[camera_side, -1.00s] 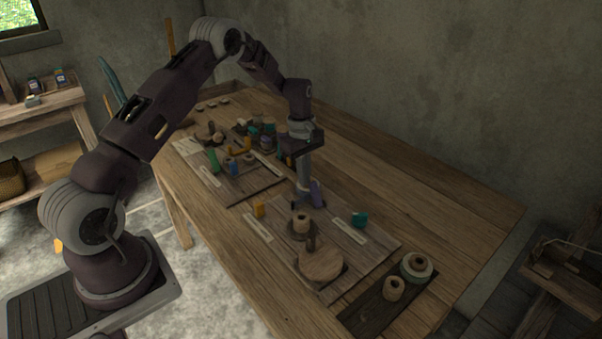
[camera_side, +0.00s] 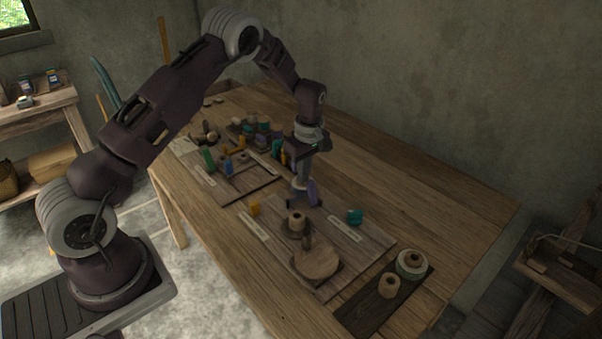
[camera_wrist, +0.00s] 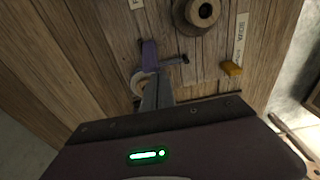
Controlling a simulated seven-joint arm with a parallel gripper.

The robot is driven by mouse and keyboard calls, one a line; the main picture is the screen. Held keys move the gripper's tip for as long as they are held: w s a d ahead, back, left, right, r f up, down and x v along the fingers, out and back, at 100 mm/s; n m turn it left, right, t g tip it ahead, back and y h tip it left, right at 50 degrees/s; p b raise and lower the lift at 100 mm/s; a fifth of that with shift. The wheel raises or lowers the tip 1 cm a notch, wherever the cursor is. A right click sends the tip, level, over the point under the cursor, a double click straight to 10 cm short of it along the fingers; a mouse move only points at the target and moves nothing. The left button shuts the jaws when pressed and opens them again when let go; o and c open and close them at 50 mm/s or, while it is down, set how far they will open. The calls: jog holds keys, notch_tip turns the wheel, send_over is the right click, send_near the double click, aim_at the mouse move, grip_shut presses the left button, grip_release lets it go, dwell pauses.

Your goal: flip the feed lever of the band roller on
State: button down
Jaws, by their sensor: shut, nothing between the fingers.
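A purple lever-like piece (camera_side: 312,192) stands at the far edge of the near board (camera_side: 350,262). In the wrist view the purple piece (camera_wrist: 149,55) is just ahead of my fingertips, with a short dark rod to its right. A pale round part (camera_wrist: 138,82) beside it is partly hidden by my fingers. My gripper (camera_side: 300,188) is shut and empty, pointing down close beside the purple piece; in the wrist view its fingertips (camera_wrist: 153,82) seem to reach its base. I cannot tell whether they touch. No readable label confirms which piece is the feed lever.
A dark tray (camera_side: 365,313) holds two spools. Behind is a second crowded board (camera_side: 236,187). The table's right side is clear.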

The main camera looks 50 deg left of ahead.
aim_at(308, 183)
jog(key=d+y, duration=0.3)
jog(key=shift+r, duration=0.3)
jog(key=d+y, duration=0.2)
jog(key=y, duration=0.1)
jog(key=shift+d, duration=0.1)
jog(key=shift+r, duration=0.1)
jog(key=shift+r, duration=0.7)
